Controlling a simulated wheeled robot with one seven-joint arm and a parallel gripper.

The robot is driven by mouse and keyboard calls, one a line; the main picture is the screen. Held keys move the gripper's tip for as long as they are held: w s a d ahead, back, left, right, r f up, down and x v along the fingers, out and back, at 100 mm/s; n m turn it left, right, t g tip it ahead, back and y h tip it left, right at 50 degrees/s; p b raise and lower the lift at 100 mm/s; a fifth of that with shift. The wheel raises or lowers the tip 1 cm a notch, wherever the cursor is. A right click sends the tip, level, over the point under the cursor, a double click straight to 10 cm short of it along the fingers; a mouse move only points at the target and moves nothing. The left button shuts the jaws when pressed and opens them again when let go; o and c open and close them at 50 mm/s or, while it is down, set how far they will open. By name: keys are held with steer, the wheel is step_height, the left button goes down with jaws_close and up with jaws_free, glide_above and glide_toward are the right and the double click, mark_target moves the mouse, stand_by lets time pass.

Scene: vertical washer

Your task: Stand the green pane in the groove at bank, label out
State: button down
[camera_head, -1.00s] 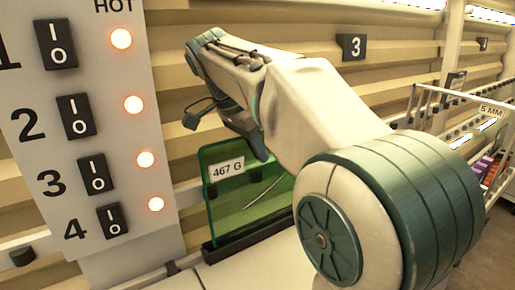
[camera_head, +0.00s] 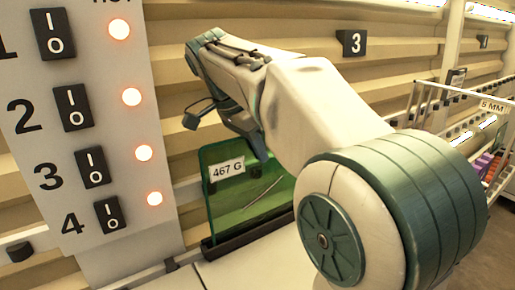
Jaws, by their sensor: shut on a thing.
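The green pane (camera_head: 235,205) stands upright, see-through, with a white label reading "467 G" on the side facing me. Its lower edge meets a dark grooved strip (camera_head: 235,240) on a pale ledge; I cannot tell how deep it sits. My gripper (camera_head: 258,150) is at the pane's top edge, shut on it, with the fingertips partly hidden by my arm. My arm also hides the pane's right end.
A grey switch panel (camera_head: 95,130) with numbered rocker switches and lit lamps stands close on the left. A wire rack (camera_head: 475,95) with a "5 MM" tag and coloured items is at the right.

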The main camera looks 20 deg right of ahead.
steer(key=shift+f, duration=0.15)
steer(key=c, duration=1.5)
jaws_free()
steer(key=shift+f, duration=0.1)
steer(key=p+v, duration=0.1)
steer(key=v, duration=1.1)
